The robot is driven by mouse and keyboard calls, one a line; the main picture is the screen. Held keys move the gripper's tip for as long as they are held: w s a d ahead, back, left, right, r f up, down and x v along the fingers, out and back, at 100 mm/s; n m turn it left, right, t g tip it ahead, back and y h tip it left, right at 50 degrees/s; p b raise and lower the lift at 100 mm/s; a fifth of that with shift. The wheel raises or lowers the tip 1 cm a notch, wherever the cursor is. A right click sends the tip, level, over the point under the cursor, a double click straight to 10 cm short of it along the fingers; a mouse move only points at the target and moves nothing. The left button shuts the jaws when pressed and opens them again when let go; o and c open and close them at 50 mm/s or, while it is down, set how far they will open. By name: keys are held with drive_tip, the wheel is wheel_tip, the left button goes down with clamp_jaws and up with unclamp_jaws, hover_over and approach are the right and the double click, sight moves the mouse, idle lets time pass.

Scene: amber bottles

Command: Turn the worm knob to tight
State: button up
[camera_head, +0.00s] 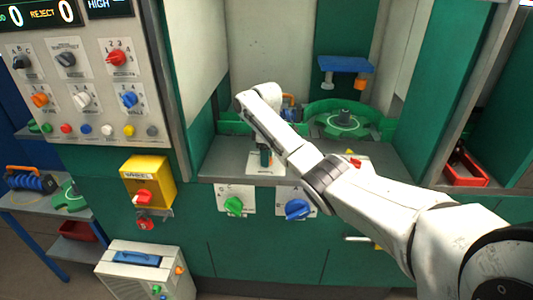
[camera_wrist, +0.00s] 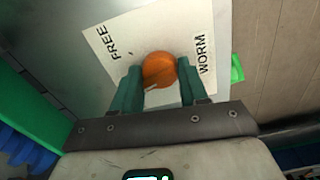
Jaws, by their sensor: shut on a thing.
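The worm knob (camera_wrist: 159,69) is a round orange knob on a white label plate (camera_wrist: 107,58). The plate reads FREE at the upper left and WORM at the right; no tight mark can be read. My gripper (camera_wrist: 160,86) has its two green fingers on either side of the knob, shut on it. In the head view my gripper (camera_head: 265,158) points down at the white plate (camera_head: 280,166) on the grey ledge, and the knob itself is hidden there. A small pale mark shows near the knob's lower edge, partly between the fingers.
Below the ledge are a green knob (camera_head: 234,206) and a blue knob (camera_head: 297,209). A green round fixture (camera_head: 343,122) stands in the bay behind my arm. A control panel (camera_head: 85,85) is at left, and a red tray (camera_head: 466,168) at right.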

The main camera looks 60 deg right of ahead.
drive_tip(key=n, duration=0.5)
drive_tip(key=shift+w+n+p, duration=0.1)
drive_tip(key=shift+n+p, duration=0.2)
drive_tip(key=shift+p, duration=0.1)
drive_tip(key=shift+r, duration=0.1)
idle(0.3)
drive_tip(key=o, duration=1)
drive_tip(key=shift+o, duration=0.2)
wheel_tip(320, 180, up, 9)
drive_tip(key=shift+r, duration=0.15)
drive_tip(key=shift+r+p, duration=0.65)
drive_tip(key=shift+r, duration=0.05)
